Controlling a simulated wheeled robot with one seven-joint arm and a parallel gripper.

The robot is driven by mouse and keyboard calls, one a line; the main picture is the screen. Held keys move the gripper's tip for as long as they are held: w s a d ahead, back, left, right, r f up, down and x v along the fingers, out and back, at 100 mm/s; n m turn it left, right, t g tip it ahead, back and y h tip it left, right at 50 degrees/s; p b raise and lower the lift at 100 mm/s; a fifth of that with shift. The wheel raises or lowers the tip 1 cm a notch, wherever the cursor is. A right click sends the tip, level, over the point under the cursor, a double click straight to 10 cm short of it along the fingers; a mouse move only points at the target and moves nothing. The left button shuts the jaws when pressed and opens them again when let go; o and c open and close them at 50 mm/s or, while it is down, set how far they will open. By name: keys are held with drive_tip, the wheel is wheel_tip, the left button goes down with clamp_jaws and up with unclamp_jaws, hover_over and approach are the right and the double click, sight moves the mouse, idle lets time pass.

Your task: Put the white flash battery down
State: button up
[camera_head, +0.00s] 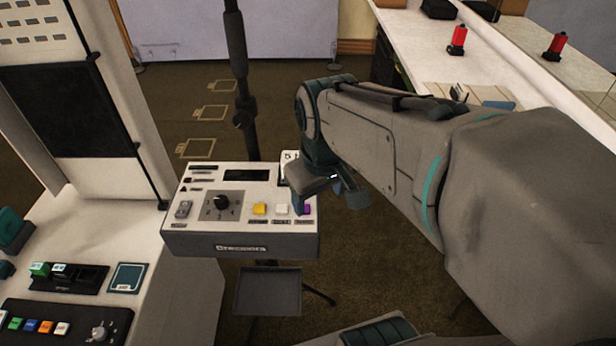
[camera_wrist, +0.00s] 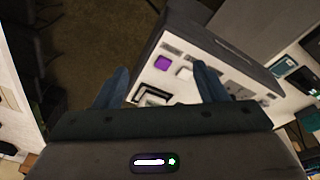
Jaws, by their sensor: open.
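My gripper (camera_head: 328,192) is open over the right end of the white control box in the head view. In the wrist view its two blue fingers are spread (camera_wrist: 160,80), and I see nothing clamped between them. Below them lie a dark-outlined rectangle (camera_wrist: 152,97), a purple square (camera_wrist: 163,62) and a white square (camera_wrist: 185,72) on the box top. I cannot tell for sure which thing is the white flash battery. A small pale-topped block (camera_head: 60,269) stands beside a green-topped one (camera_head: 40,269) in a black holder on the left desk.
The control box (camera_head: 240,243) has a black knob and several coloured squares. A dark stand pole (camera_head: 238,80) rises behind it, and a small grey tray (camera_head: 268,292) is below. A black button panel (camera_head: 65,322) lies on the left desk. A white counter (camera_head: 415,45) holds red items.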

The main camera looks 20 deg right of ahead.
drive_tip(key=s+m, duration=0.1)
drive_tip(key=s+f+m, duration=0.2)
drive_tip(key=s, duration=0.1)
drive_tip(key=shift+f+t, duration=0.25)
drive_tip(key=shift+t, duration=0.05)
